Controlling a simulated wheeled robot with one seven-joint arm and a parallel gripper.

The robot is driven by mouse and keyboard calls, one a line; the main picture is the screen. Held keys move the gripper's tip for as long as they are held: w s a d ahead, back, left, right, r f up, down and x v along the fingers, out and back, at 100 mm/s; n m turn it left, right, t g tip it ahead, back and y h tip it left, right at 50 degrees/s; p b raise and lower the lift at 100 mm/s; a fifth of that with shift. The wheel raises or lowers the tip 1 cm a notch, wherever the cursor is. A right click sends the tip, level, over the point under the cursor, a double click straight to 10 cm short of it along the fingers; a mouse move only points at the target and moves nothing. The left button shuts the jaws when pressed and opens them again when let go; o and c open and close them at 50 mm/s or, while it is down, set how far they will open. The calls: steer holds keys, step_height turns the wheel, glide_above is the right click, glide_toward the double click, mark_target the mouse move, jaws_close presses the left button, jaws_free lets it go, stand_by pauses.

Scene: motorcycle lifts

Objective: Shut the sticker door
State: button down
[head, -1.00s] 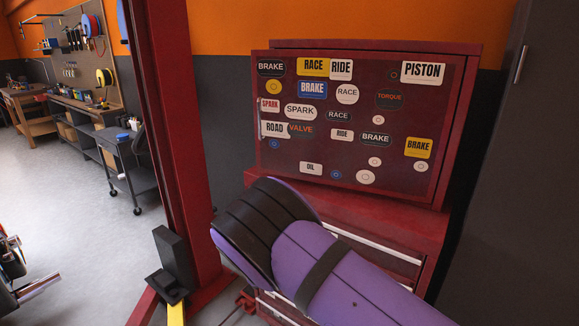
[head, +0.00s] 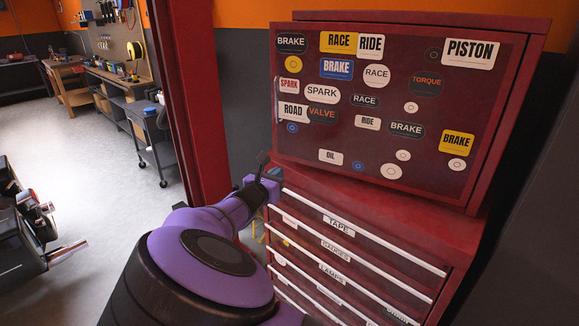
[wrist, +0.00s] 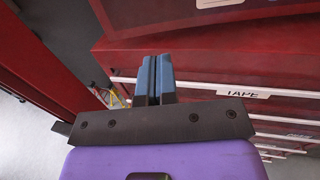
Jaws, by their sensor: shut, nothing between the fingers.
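The sticker door (head: 390,140) is a dark red panel covered with stickers, on the front of the red upper cabinet (head: 500,130). A slim upright handle shows at its left edge. Its left edge appears to stand out past the cabinet's left side; how far it is open I cannot tell. My gripper (head: 268,178) is below the door's lower left corner, beside the top drawers, apart from the door. In the wrist view my gripper (wrist: 154,66) has its blue-grey fingers together and empty, with the door's lower edge (wrist: 150,18) above them.
A red drawer chest (head: 430,230) with labelled drawers stands under the cabinet. A red lift post (head: 190,100) rises close to the left of it. A dark tall locker (head: 540,230) stands at right. Open floor (head: 80,150) and workbenches (head: 110,80) lie further left.

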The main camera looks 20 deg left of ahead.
mark_target(302, 153)
steer(key=w, duration=0.4)
steer(key=w+d, duration=0.1)
steer(key=w, duration=0.3)
steer(key=w+d, duration=0.1)
steer(key=w, duration=0.4)
